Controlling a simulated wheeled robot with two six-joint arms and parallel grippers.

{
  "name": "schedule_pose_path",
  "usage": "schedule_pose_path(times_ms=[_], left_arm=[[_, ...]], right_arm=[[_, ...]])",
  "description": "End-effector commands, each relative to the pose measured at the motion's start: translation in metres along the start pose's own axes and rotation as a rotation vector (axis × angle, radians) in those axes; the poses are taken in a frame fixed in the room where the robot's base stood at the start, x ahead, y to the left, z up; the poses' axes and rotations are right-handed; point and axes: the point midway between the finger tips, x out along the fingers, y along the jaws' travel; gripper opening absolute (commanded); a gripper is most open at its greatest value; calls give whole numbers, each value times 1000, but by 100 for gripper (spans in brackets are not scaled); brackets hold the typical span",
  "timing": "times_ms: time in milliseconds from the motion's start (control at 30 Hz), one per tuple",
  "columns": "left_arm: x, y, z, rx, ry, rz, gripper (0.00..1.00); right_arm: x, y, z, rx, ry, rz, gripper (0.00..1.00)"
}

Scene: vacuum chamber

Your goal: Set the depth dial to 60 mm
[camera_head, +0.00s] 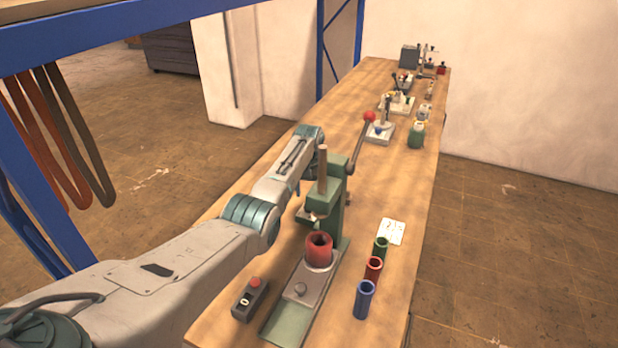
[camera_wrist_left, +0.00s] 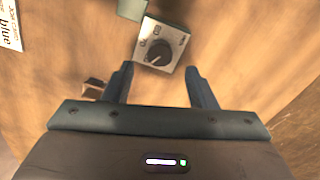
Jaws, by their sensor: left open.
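The depth dial (camera_wrist_left: 159,52) is a dark round knob on a pale square plate with printed numbers, seen at the top middle of the left wrist view. Its pointer mark seems to face the lower left; the numbers are too blurred to read surely. My left gripper (camera_wrist_left: 158,72) is open and empty, its fingertips apart on either side below the plate, not closed on the knob. In the head view my left arm reaches to the green press (camera_head: 338,190), which hides the gripper and the dial. My right gripper is not in view.
A red cup (camera_head: 319,247) stands on the press's base. A control box (camera_head: 250,299) with a red button sits in front left. More equipment stands farther back.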

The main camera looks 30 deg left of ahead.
Motion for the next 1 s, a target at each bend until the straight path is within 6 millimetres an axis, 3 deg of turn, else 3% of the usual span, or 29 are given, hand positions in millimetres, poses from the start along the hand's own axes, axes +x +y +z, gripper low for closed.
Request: schedule_pose_path(times_ms=[200,400,1000], left_arm=[[-39,0,0,0,3,1,52],[-58,0,0,0,0,0,52],[-61,0,0,0,0,0,52]], right_arm=[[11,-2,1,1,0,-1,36],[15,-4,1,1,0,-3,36],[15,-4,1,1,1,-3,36]])
